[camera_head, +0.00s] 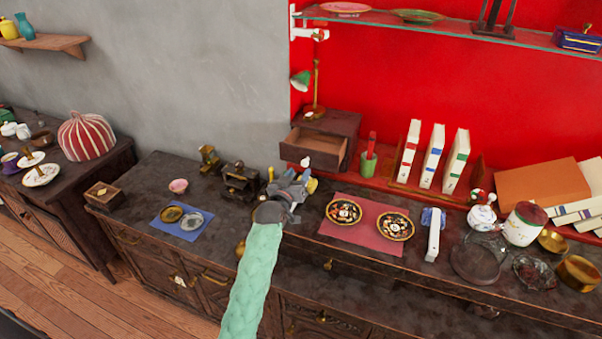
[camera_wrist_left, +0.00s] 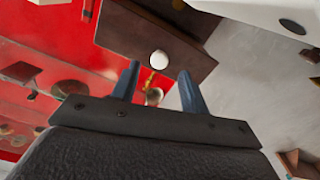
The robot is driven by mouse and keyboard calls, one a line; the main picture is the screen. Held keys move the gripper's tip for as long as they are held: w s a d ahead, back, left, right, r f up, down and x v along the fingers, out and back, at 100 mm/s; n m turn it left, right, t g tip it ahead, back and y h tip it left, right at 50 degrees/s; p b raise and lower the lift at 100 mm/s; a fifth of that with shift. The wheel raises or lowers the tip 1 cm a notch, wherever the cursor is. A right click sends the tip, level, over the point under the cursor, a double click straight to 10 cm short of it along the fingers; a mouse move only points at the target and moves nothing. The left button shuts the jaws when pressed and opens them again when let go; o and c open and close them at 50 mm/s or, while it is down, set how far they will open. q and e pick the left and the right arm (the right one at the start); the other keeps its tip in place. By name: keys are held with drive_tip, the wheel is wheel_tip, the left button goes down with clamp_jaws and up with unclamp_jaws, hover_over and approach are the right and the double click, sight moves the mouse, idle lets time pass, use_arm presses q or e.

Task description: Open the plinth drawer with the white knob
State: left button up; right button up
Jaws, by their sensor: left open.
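The dark wooden plinth (camera_head: 335,122) stands on the raised shelf against the red wall. Its drawer (camera_head: 312,150) stands out toward me, with the light brown inside showing. The white knob (camera_head: 305,162) is on the drawer's front. In the left wrist view the knob (camera_wrist_left: 158,58) shows just beyond the fingertips, between them in the picture. My left gripper (camera_head: 298,180) is open and just in front of the knob; it also shows in the wrist view (camera_wrist_left: 160,75). I see no contact with the knob. My right gripper is not in view.
A green cup (camera_head: 368,163) and upright white books (camera_head: 433,156) stand right of the plinth. A brass lamp (camera_head: 315,85) rises behind it. Patterned plates (camera_head: 343,212) lie on a red mat (camera_head: 370,226) at right. A blue mat (camera_head: 178,233) with small dishes lies at left.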

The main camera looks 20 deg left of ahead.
use_arm(q)
drive_tip(key=shift+s+a+b, duration=0.1)
drive_tip(key=shift+s+b, duration=0.4)
drive_tip(key=shift+s, duration=1.35)
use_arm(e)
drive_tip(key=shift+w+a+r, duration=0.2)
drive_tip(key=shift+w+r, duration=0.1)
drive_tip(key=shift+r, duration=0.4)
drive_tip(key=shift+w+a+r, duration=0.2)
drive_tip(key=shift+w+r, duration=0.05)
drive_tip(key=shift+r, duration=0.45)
